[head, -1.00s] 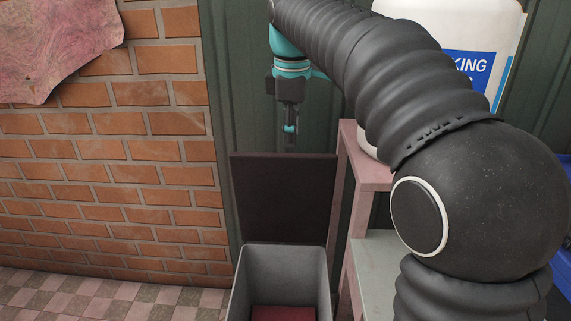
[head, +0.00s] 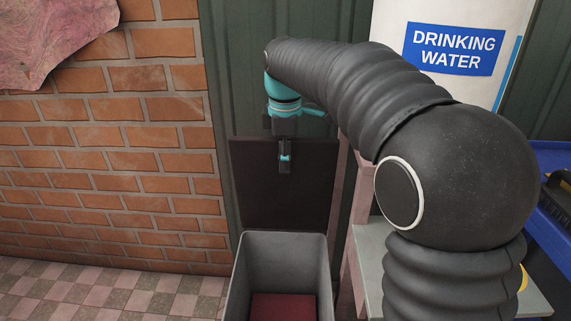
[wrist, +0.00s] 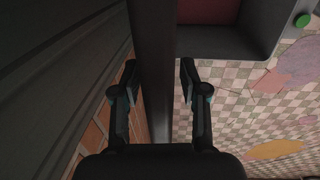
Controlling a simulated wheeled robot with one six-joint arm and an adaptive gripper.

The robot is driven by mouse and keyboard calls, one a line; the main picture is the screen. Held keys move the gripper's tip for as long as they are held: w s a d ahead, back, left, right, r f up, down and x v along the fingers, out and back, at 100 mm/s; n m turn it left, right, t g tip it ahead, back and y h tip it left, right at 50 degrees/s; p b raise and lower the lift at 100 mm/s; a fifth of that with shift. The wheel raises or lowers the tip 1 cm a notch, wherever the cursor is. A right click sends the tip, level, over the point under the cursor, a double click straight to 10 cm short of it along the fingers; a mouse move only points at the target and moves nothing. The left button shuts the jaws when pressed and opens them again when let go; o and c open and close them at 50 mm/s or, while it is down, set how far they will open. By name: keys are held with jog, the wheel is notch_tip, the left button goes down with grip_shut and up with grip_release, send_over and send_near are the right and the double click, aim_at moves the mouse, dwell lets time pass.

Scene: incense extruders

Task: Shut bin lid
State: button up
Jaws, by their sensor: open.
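The bin (head: 240,275) is a grey open-topped box with a dark red inside bottom. Its dark lid (head: 285,212) stands upright, open, at the back of the bin. My gripper (head: 285,168) points down at the lid's top edge, with a finger showing in front of the lid's upper part. In the wrist view my gripper (wrist: 159,78) is open, and the lid (wrist: 152,45) runs seen edge-on between its two fingers. I see no clear contact of the fingers with it. The bin's rim and inside show at the upper right of the wrist view (wrist: 265,50).
A brick wall (head: 110,180) is left of the bin and a green corrugated wall (head: 225,60) behind it. A pink and grey stand (head: 345,230) is close on the right, with a white drinking-water container (head: 390,25) above. Checkered floor (head: 120,300) is free at the left.

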jog(key=shift+w+f, duration=0.1)
jog(key=shift+f, duration=0.65)
grip_shut()
